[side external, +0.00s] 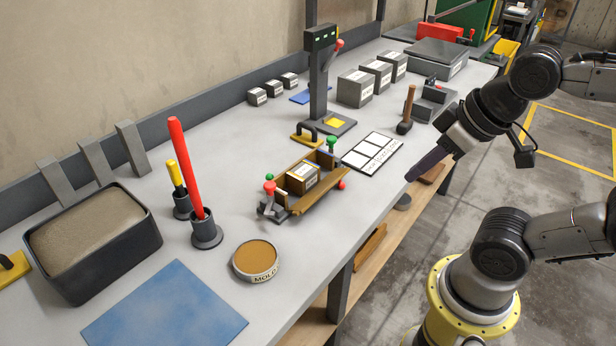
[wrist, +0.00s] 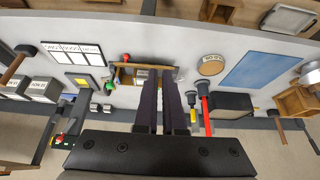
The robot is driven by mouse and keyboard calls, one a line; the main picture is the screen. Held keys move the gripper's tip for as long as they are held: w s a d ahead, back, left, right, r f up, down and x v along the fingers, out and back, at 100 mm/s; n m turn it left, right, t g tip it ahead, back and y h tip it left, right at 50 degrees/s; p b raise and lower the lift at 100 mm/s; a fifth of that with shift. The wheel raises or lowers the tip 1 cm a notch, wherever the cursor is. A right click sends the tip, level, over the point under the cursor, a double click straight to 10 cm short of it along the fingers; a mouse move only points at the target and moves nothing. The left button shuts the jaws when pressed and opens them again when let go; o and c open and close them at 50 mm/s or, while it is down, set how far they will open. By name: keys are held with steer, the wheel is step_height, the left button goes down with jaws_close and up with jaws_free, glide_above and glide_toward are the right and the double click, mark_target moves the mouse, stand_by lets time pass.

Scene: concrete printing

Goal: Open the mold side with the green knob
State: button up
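The mold (side external: 325,190) stands on the grey table in the side external view, with brown long sides and grey ends. A block with a white label (side external: 302,177) sits inside it. One green knob (side external: 331,141) is at its far end and a smaller green knob (side external: 269,177) at its near end. Red knobs (side external: 269,187) are at the near end and right side.
A label sheet (side external: 371,153) and mallet (side external: 406,112) lie between the mold and the far blocks. A black press stand (side external: 320,80) rises behind the mold. A round MOLD tin (side external: 256,260), red rod (side external: 187,165) and sand tub (side external: 95,250) are nearer.

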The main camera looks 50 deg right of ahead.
steer(key=shift+o, duration=1.2)
steer(key=shift+s, duration=0.2)
steer(key=o, duration=0.4)
steer(key=shift+m, duration=0.4)
steer(key=r, duration=0.1)
steer(key=w+r, duration=0.1)
steer(key=r, duration=0.2)
steer(key=shift+w+d, duration=0.25)
steer(key=shift+w, duration=0.15)
steer(key=shift+o, duration=0.2)
steer(key=w+r+g+h, duration=0.1)
steer(key=w+r+g, duration=0.15)
steer(key=w, duration=0.85)
steer(key=w+r+g, duration=0.1)
steer(key=w+r, duration=0.3)
steer(key=w, duration=0.7)
steer(key=w+a+f+g, duration=0.1)
steer(key=w+a+f, duration=0.2)
steer(key=w+f, duration=0.65)
steer(key=shift+g+h, duration=0.4)
steer(key=shift+g, duration=0.25)
steer(key=f, duration=0.6)
steer(key=w+f, duration=0.1)
steer(key=f, duration=0.5)
steer(key=w+d+f, duration=0.1)
steer(key=f, duration=0.5)
steer(key=shift+d+f, duration=0.1)
